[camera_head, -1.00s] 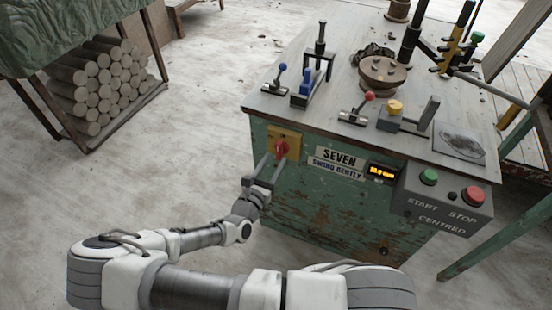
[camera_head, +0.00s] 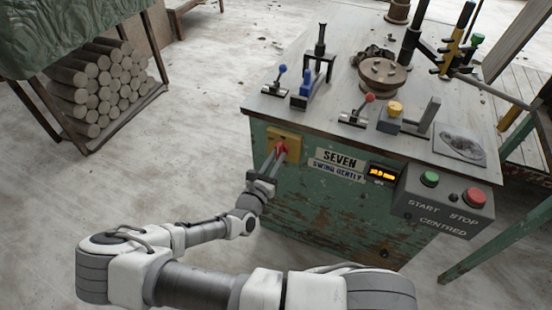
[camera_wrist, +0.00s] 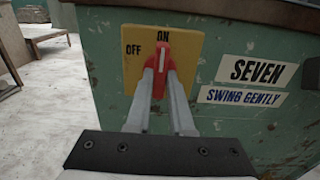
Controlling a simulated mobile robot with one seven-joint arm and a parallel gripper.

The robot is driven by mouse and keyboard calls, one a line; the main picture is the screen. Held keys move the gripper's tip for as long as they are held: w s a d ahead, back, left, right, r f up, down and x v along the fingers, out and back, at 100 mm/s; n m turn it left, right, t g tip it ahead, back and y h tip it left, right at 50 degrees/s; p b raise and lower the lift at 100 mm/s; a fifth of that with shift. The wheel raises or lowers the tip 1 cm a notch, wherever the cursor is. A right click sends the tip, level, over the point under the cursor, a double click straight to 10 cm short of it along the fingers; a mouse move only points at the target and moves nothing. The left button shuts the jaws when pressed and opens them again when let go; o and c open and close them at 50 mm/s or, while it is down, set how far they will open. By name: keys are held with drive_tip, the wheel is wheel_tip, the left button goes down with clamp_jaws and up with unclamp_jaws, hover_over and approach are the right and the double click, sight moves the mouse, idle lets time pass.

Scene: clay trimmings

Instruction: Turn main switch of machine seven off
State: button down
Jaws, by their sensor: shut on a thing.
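The main switch is a red rotary handle (camera_wrist: 160,58) on a yellow plate (camera_wrist: 195,42) on the green side of machine seven (camera_head: 330,205). The plate reads OFF at left and ON at top. In the wrist view the handle's white line stands near upright, toward ON. My gripper (camera_wrist: 161,75) is shut on the red handle, one finger at each side. In the head view it reaches the plate (camera_head: 293,143) from below, and the fingers hide much of the handle. The SEVEN sign (camera_head: 339,158) is right of the plate.
A control box (camera_head: 440,205) with a green START button (camera_head: 429,179) and a red STOP button (camera_head: 474,198) juts out at the right. Levers with blue (camera_head: 282,69) and red (camera_head: 369,97) knobs stand on the top.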

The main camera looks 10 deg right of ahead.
drive_tip(key=shift+r+p, duration=0.1)
drive_tip(key=shift+p, duration=0.25)
drive_tip(key=shift+r+n+p, duration=0.1)
drive_tip(key=shift+n+p, duration=0.85)
drive_tip(key=shift+n, duration=0.15)
drive_tip(key=n+p, duration=0.3)
drive_tip(key=n, duration=0.6)
drive_tip(key=n+p, duration=0.1)
drive_tip(key=shift+f+n, duration=0.25)
drive_tip(key=shift+n, duration=0.15)
drive_tip(key=n, duration=0.4)
drive_tip(key=shift+n, duration=0.4)
drive_tip(key=c, duration=0.8)
unclamp_jaws()
